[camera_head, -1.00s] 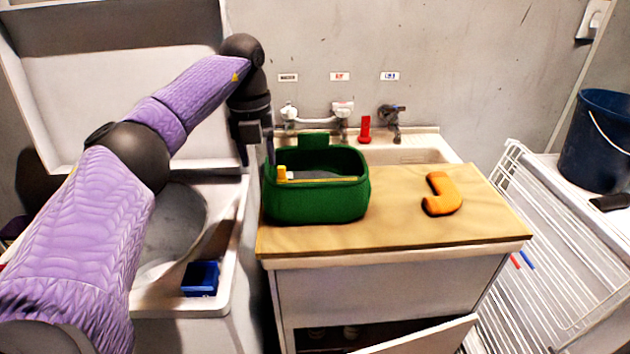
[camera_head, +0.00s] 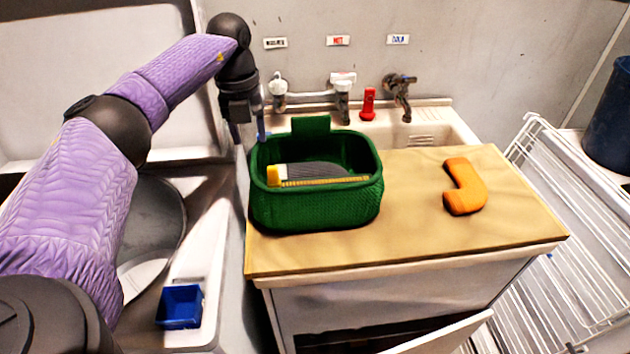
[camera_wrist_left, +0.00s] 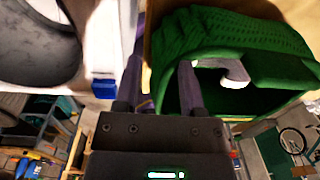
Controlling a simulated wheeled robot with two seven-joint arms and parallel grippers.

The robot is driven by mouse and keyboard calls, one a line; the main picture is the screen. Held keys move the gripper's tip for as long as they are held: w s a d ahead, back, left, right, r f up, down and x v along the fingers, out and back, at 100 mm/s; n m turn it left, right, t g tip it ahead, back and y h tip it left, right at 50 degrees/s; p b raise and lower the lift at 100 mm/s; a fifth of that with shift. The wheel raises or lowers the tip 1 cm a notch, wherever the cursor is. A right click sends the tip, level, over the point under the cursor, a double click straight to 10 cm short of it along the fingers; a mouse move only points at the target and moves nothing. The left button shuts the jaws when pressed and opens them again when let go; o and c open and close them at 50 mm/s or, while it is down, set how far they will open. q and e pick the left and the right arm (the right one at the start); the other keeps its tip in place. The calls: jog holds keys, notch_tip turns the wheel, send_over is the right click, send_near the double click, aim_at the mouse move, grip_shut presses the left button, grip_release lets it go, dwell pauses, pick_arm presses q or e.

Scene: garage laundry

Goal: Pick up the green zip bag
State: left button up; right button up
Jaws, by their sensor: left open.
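The green zip bag (camera_head: 315,208) sits upright and open-topped on the tan worktop, with a green tab at its back. A yellow-edged strip and a dark grey thing show inside it. My left gripper (camera_head: 250,134) points down at the bag's back left corner. In the left wrist view its open fingers (camera_wrist_left: 160,75) are apart, with the bag (camera_wrist_left: 225,35) beside them. The right finger overlaps the bag's rim and the left finger is outside it. Contact cannot be told. My right gripper is not in view.
An orange curved object (camera_head: 465,187) lies on the worktop (camera_head: 410,225) to the right. Behind are a sink, taps and a red object (camera_head: 368,104). A blue box (camera_head: 180,306) is at lower left. A white wire rack (camera_head: 560,250) stands right. The worktop between bag and orange object is clear.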

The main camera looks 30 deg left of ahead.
aim_at(254, 142)
pick_arm(q)
jog(key=f, duration=0.1)
jog(key=f+b, duration=0.1)
jog(key=f, duration=0.2)
jog(key=shift+w+d+f, duration=0.15)
jog(key=shift+d+f, duration=0.15)
jog(key=shift+f, duration=0.1)
jog(key=shift+r, duration=0.1)
jog(key=c, duration=0.7)
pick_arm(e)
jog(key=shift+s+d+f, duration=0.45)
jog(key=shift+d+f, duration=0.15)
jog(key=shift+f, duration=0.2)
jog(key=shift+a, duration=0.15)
